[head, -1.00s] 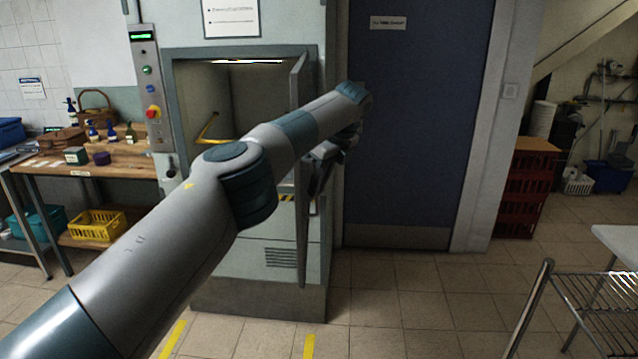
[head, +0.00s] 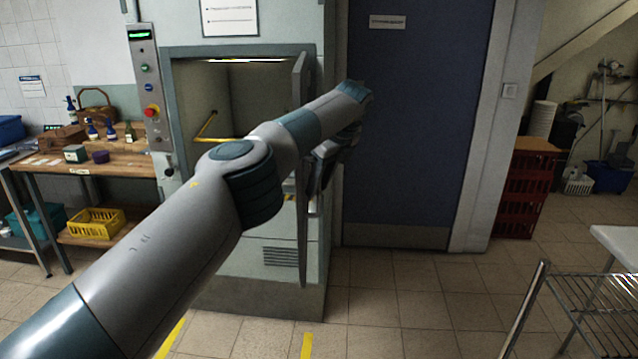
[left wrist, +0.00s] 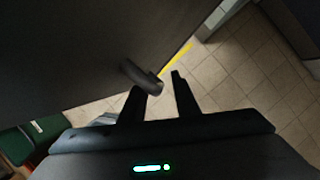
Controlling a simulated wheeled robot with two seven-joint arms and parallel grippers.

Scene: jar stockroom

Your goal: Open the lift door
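The lift door (head: 300,85) stands swung out from the lift (head: 190,52), seen nearly edge-on, with the lit cabin open to its left. My left arm reaches across in front of the opening. My left gripper (head: 314,188) is on the right side of the door, partly behind my arm. In the left wrist view, the gripper (left wrist: 160,82) has its fingers apart. A dark bar handle (left wrist: 140,77) on a dark panel lies at the fingertips; I cannot tell whether they touch it. My right gripper is not in view.
A control panel (head: 146,85) with a red button is left of the lift. A workbench (head: 120,165) with bottles and boxes stands further left. A blue door (head: 410,130) is right of the lift. A wire rack (head: 590,310) is at lower right. The floor between is clear.

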